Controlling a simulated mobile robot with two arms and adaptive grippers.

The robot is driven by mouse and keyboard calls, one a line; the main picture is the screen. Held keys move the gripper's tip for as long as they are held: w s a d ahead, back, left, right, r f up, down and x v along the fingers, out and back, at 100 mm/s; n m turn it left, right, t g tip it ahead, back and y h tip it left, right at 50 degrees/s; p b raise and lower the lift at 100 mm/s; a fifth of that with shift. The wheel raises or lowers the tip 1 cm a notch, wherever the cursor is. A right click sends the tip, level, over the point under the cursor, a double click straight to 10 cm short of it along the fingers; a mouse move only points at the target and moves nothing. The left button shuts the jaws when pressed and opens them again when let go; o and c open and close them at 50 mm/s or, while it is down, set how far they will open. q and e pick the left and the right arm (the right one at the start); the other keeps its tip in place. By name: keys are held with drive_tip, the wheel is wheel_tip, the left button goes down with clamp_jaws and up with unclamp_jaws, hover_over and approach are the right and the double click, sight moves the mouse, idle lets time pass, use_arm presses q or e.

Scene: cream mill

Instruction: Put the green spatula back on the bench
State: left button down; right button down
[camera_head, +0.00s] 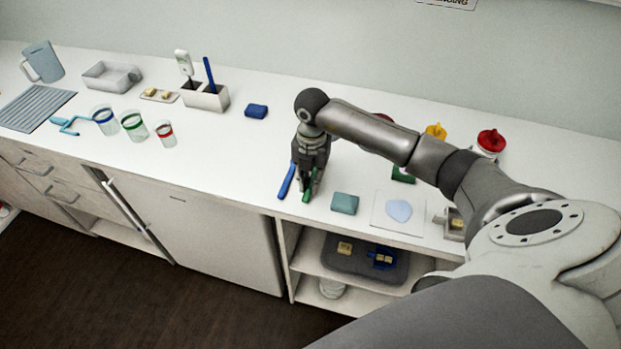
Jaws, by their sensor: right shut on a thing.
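The green spatula (307,195) is at the front part of the white bench (225,150), below my right gripper (309,182). My right gripper points down and is shut on the green spatula. Much of the spatula is hidden by the fingers. I cannot tell whether it touches the bench top. A blue spatula (287,181) lies on the bench just left of the gripper. My left gripper is not in view.
A teal block (344,203) and a white sheet with a pale blue shape (398,211) lie to the right. Jars with red (491,139) and yellow (436,131) lids stand behind my arm.

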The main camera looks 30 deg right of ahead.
drive_tip(key=shift+f+b, duration=0.3)
drive_tip(key=shift+f, duration=0.15)
idle(0.3)
drive_tip(key=c, duration=1.3)
unclamp_jaws()
